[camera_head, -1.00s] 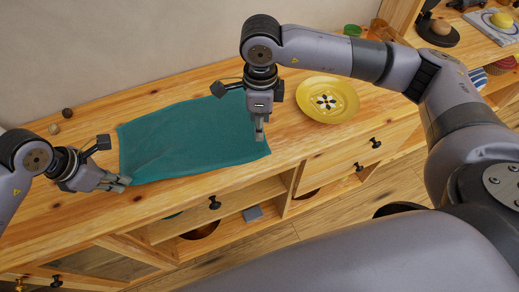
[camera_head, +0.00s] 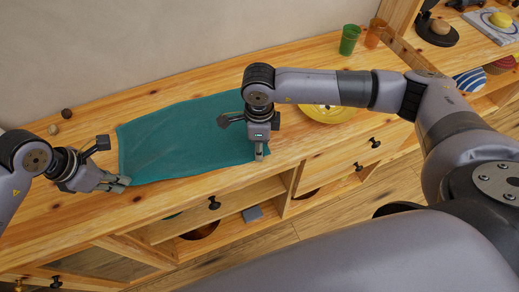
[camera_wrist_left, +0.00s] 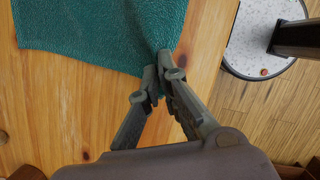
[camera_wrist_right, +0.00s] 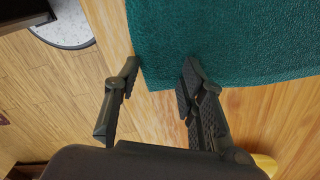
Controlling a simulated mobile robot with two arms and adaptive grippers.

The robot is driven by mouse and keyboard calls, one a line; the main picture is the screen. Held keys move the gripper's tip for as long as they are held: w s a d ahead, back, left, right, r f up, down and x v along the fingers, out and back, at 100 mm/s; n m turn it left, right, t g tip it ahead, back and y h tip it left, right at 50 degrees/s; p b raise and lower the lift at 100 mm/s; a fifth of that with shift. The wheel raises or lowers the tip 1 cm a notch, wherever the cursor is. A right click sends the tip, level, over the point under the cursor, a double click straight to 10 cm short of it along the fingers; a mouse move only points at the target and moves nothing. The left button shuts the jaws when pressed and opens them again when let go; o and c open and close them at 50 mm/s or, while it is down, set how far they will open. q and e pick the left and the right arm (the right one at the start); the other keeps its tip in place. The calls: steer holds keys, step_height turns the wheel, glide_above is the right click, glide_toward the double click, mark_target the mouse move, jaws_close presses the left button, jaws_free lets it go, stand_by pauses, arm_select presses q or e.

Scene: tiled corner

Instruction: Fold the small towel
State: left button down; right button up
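The small teal towel (camera_head: 180,135) lies spread on the wooden cabinet top. It also fills the upper part of the left wrist view (camera_wrist_left: 95,28) and right wrist view (camera_wrist_right: 235,40). My left gripper (camera_head: 122,184) is at the towel's near left corner. In the left wrist view its fingertips (camera_wrist_left: 160,78) are close together with the towel's corner pinched between them. My right gripper (camera_head: 259,154) is at the near right corner, pointing down. In the right wrist view its fingers (camera_wrist_right: 158,75) are apart, with the towel's corner edge between them.
A yellow plate (camera_head: 325,113) stands right of the towel, partly behind my right arm. A green cup (camera_head: 349,40) and an orange cup (camera_head: 375,33) stand at the back. The wall borders the top's rear.

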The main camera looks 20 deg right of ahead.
steer(key=shift+f, duration=0.15)
steer(key=shift+c, duration=0.3)
jaws_close()
stand_by(0.8)
stand_by(0.4)
steer(key=shift+r, duration=2.5)
